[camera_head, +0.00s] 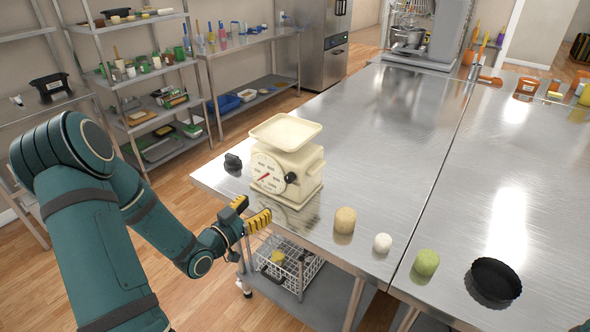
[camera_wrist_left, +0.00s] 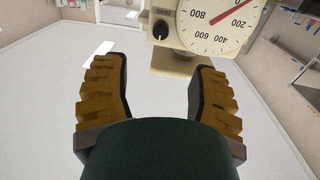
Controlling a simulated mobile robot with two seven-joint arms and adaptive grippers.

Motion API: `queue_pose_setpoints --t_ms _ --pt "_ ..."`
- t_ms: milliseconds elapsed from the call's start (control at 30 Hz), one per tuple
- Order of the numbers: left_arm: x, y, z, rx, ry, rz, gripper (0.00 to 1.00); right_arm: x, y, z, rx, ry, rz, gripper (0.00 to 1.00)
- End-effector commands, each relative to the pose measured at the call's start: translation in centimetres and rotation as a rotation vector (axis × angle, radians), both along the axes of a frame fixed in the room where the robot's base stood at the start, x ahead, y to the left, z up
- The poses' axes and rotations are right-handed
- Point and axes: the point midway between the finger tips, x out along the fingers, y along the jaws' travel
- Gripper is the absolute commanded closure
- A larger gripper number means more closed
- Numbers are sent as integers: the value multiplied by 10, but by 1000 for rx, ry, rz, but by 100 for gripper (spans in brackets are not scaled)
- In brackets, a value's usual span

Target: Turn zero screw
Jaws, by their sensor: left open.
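A cream kitchen scale (camera_head: 290,165) with a tray on top stands near the table's left edge. Its white dial (camera_head: 266,174) has a red needle, which lies near the 0 in the left wrist view. The zero screw, a black knob (camera_wrist_left: 160,30) with a white line and a label beside it, is on the scale's face; it also shows in the head view (camera_head: 291,178). My left gripper (camera_head: 256,207) is open and empty, in front of and below the scale. In the left wrist view, the knob appears beyond the gap between my fingertips (camera_wrist_left: 158,65), apart from them. My right gripper is out of view.
A dark object (camera_head: 233,162) lies left of the scale. A tan cylinder (camera_head: 345,220), a white ball (camera_head: 382,243), a green item (camera_head: 426,262) and a black round tin (camera_head: 494,280) stand along the near side of the steel table (camera_head: 385,130). A wire basket (camera_head: 287,265) is below.

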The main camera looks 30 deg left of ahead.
Motion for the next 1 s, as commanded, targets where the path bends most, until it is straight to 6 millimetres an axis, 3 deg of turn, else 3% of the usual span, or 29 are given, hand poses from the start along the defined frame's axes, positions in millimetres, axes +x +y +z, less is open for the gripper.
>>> queue_pose_setpoints --t_ms 133,267,700,1000 --pt "6 1 3 6 -14 -3 40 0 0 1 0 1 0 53" --pt "25 -2 3 5 -14 -4 40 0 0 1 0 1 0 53" --pt "108 -12 3 5 -12 -3 40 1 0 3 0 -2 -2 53" --pt "134 -14 2 5 -10 -1 40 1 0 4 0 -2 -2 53"
